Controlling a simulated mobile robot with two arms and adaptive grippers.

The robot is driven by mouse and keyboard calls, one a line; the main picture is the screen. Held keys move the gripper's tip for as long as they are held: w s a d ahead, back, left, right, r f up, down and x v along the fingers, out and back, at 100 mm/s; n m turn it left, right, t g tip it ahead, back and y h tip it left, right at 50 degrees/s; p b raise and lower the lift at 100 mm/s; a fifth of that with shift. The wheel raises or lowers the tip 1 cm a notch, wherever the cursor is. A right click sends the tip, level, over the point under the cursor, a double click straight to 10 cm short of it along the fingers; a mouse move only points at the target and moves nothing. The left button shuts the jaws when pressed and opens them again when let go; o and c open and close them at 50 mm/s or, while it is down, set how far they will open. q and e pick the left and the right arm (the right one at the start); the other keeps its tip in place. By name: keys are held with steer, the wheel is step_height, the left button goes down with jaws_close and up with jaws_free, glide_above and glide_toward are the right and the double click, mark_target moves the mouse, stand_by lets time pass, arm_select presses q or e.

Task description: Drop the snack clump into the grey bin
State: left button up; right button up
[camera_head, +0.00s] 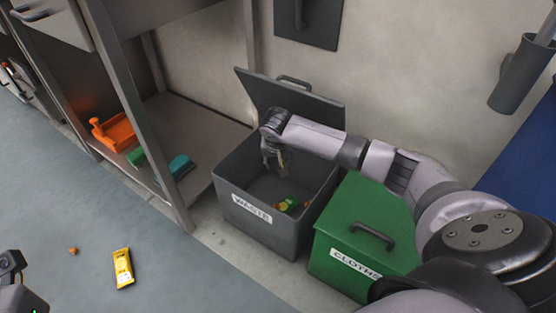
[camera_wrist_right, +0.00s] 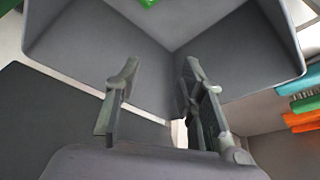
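The grey bin (camera_head: 262,229), labelled WASTE, stands against the wall with its lid (camera_head: 290,97) raised. My right gripper (camera_head: 272,163) points down over the bin's opening. In the right wrist view its two fingers (camera_wrist_right: 160,78) are apart with nothing between them. Inside the bin lie a green and yellow item (camera_head: 286,204) and a small orange-brown bit beside it. A small orange-brown lump (camera_head: 72,251) lies on the floor at the lower left. I cannot tell which of these is the snack clump. Part of my left arm's end (camera_head: 10,270) shows at the lower left edge; its fingers are unclear.
A green bin (camera_head: 372,218) labelled CLOTHS, lid shut, stands right of the grey bin. A yellow packet (camera_head: 123,268) lies on the floor. A low shelf at left holds an orange item (camera_head: 113,133) and a teal brush (camera_head: 180,167). A metal post (camera_head: 150,120) stands left of the bin.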

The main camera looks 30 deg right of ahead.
steer(key=shift+o, duration=0.6)
steer(key=shift+r, duration=0.1)
steer(key=v, duration=1.2)
steer(key=shift+a, duration=0.1)
